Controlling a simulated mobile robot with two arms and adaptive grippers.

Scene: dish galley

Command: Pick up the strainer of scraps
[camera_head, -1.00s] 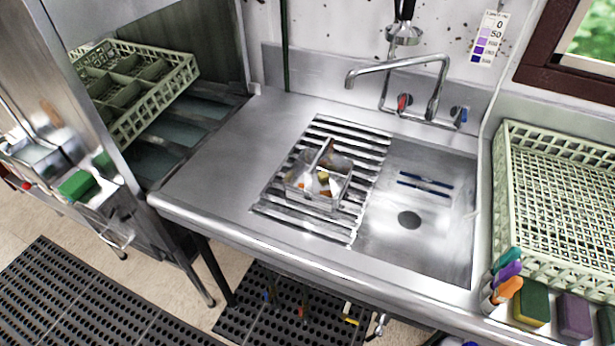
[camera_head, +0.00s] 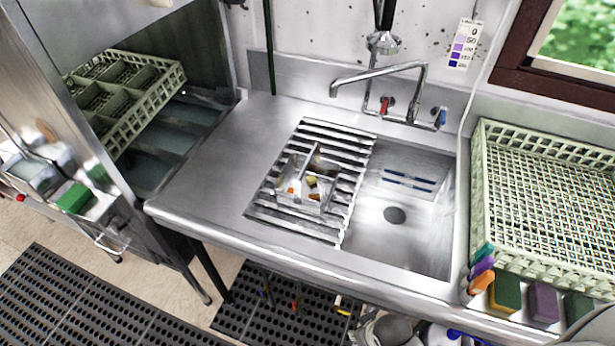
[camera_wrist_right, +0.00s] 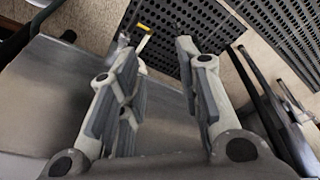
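The strainer of scraps (camera_head: 327,200) is a small metal box-shaped basket with a raised handle across it. It holds orange, yellow and brown scraps and stands on the slatted drain rack (camera_head: 257,214) left of the sink basin. My right gripper (camera_wrist_right: 155,48) shows in the right wrist view with its two fingers spread apart and nothing between them. It is apart from the strainer, which does not show in that view. My left gripper is in neither view.
The sink basin (camera_head: 378,228) holds two dark blue strips. A faucet (camera_head: 395,72) stands behind it. A pale green rack (camera_head: 478,190) stands right, with sponges (camera_head: 543,302) in front. Bare steel counter (camera_head: 215,165) lies left of the slats. Black mats (camera_head: 60,300) cover floor below.

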